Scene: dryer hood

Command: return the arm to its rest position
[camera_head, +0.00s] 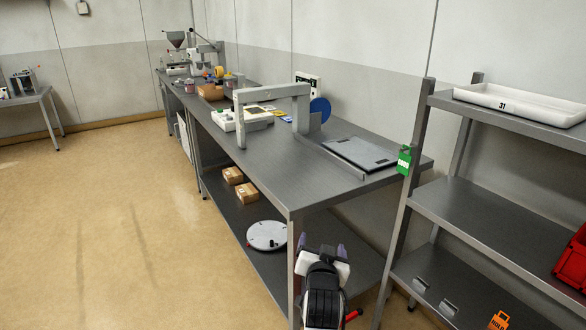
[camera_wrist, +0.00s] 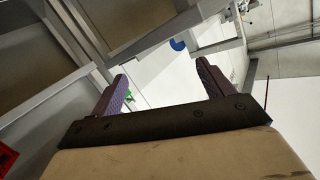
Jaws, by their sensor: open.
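My gripper (camera_head: 322,246) shows at the bottom centre of the head view, at the end of my black and white arm. It is in front of the near end of the long steel workbench (camera_head: 300,192), below the level of its top. In the wrist view the two purple fingers of my gripper (camera_wrist: 165,84) stand wide apart with nothing between them. The gripper is open and empty. Much of my arm is out of the frame.
A steel shelf rack (camera_head: 470,212) stands close on the right, with a white tray (camera_head: 515,101) on top and a red bin (camera_head: 573,262). A grey gate-like frame (camera_head: 272,92) and a flat grey plate (camera_head: 360,153) are on the bench. The floor (camera_head: 110,225) at left is clear.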

